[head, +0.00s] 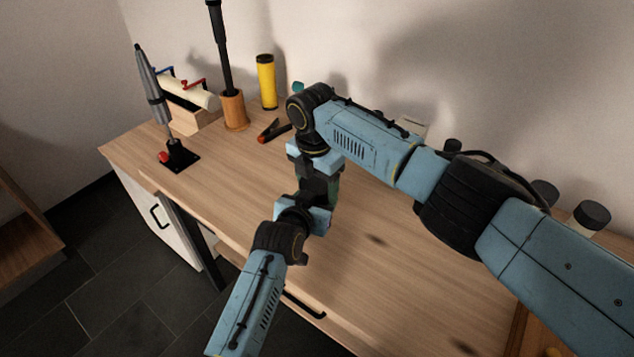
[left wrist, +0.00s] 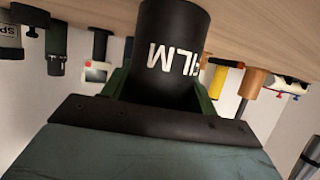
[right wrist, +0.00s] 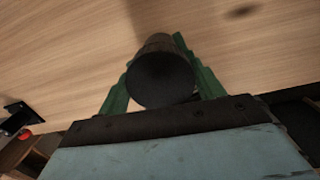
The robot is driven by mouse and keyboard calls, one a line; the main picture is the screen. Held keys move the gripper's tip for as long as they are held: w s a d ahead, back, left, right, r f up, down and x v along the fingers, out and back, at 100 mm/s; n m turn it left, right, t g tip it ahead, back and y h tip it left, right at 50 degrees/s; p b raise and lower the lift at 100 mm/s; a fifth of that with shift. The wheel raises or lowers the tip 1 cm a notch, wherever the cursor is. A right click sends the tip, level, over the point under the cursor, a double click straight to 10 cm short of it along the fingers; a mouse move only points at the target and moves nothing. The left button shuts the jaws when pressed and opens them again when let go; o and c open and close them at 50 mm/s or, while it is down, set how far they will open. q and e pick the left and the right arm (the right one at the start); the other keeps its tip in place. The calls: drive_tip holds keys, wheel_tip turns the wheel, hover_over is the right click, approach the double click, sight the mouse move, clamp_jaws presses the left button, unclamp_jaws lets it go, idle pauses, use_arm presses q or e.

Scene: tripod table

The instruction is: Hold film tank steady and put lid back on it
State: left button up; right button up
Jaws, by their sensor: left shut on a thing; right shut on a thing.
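The film tank (left wrist: 180,35) is a black cylinder with white "FILM" lettering, close up in the left wrist view. My left gripper (left wrist: 160,90) is shut on it, with green fingers on both sides. The lid (right wrist: 160,80) shows as a dark round disc in the right wrist view. My right gripper (right wrist: 160,95) is shut on it, its green fingers on both sides. In the head view my right gripper (head: 317,160) points down, directly above my left gripper (head: 322,205). The grippers mostly hide the tank and lid there; I cannot tell whether the two touch.
A yellow cylinder (head: 266,82), a wooden holder (head: 234,110) with a dark tool and a clamp (head: 270,131) stand or lie at the back. A black-based stand (head: 176,156) is at the left. A dark-topped container (head: 590,216) is at the right. The front middle tabletop is clear.

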use_arm(q)
drive_tip(key=shift+d+r, duration=0.15)
drive_tip(key=shift+r, duration=0.1)
use_arm(e)
drive_tip(key=o, duration=0.6)
drive_tip(key=shift+s+f, duration=0.1)
drive_tip(key=shift+f, duration=0.4)
use_arm(q)
drive_tip(key=shift+r, duration=0.1)
use_arm(e)
drive_tip(key=shift+d, duration=0.15)
use_arm(q)
drive_tip(key=shift+w, duration=0.15)
use_arm(e)
wheel_tip(320, 180, up, 3)
drive_tip(key=shift+r, duration=0.1)
use_arm(q)
drive_tip(key=shift+f, duration=0.2)
use_arm(e)
drive_tip(key=shift+r, duration=0.6)
drive_tip(key=shift+a, duration=0.2)
drive_tip(key=c, duration=1.3)
drive_tip(key=shift+f, duration=0.25)
